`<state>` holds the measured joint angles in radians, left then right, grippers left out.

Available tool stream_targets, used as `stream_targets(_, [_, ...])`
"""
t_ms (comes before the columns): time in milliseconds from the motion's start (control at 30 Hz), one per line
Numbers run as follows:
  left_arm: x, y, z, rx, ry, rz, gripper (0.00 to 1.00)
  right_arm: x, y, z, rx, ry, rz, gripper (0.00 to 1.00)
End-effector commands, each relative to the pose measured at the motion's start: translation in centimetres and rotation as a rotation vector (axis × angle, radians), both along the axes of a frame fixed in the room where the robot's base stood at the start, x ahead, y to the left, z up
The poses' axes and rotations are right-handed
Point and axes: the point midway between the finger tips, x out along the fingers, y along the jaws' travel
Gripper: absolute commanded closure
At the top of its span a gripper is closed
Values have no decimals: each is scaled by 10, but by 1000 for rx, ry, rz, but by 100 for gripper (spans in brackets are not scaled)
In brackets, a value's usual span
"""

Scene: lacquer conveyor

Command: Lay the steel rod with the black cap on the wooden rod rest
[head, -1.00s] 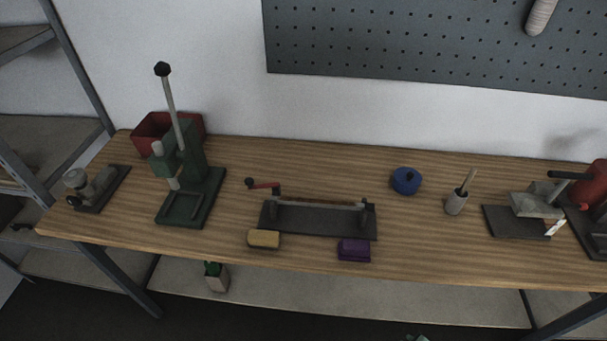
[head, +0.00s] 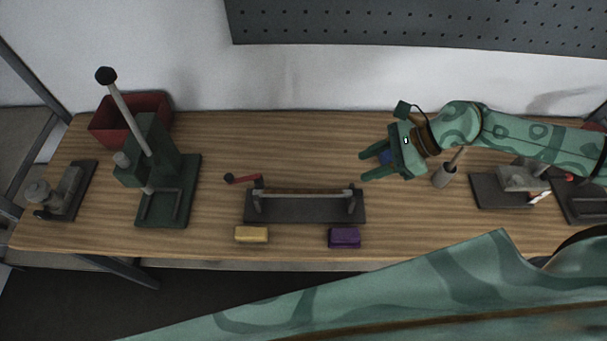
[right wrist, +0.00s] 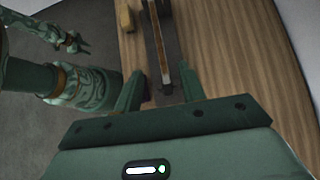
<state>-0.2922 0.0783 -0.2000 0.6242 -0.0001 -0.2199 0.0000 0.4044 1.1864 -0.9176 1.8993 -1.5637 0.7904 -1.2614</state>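A pale steel rod with a black cap (head: 130,121) rises tilted from the green press (head: 152,165) at left. In the middle, a dark stand (head: 300,210) has two uprights with a long pale bar (head: 305,194) across them. A brown, wood-like strip (right wrist: 157,40) runs along it in the right wrist view. No separate wooden rest is clear. My right gripper (head: 364,167) is open and empty above the table, right of the stand; its fingers (right wrist: 160,88) are apart. My left gripper (right wrist: 74,42) appears small in the right wrist view; its opening is unclear.
A red crank (head: 242,179) is at the stand's left. Yellow (head: 251,234) and purple (head: 344,237) blocks lie before it. A grey cup (head: 443,177) and a red bin (head: 130,117) stand on the table.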

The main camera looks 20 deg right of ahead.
Motion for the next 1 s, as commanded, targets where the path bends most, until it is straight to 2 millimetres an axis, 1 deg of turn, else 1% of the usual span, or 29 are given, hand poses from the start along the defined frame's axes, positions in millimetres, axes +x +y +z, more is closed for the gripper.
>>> stream_targets(33, [-1,0,1,1,2,0,64,-1,-3,-3,-24,0,18,60])
stream_targets(100, [-3,0,3,0,4,0,64,-1,1,-10,-33,1,27,60])
stream_targets(167, [-7,1,5,1,9,0,64,1,11,-18,-31,2,28,60])
stream_targets(300, [-14,2,9,3,20,0,64,8,36,-42,-28,2,26,60])
stream_targets(400, [-15,2,11,3,21,-1,64,13,52,-59,-28,4,24,60])
stream_targets(500, [-12,2,11,3,18,-1,64,17,62,-71,-29,1,23,60])
stream_targets(733, [-6,2,14,3,9,-1,64,21,76,-85,-29,3,23,60])
stream_targets(900, [-6,2,17,3,8,-1,64,27,96,-105,-28,4,21,60])
stream_targets(1000, [-6,2,17,3,8,-1,64,29,103,-113,-28,2,21,60])
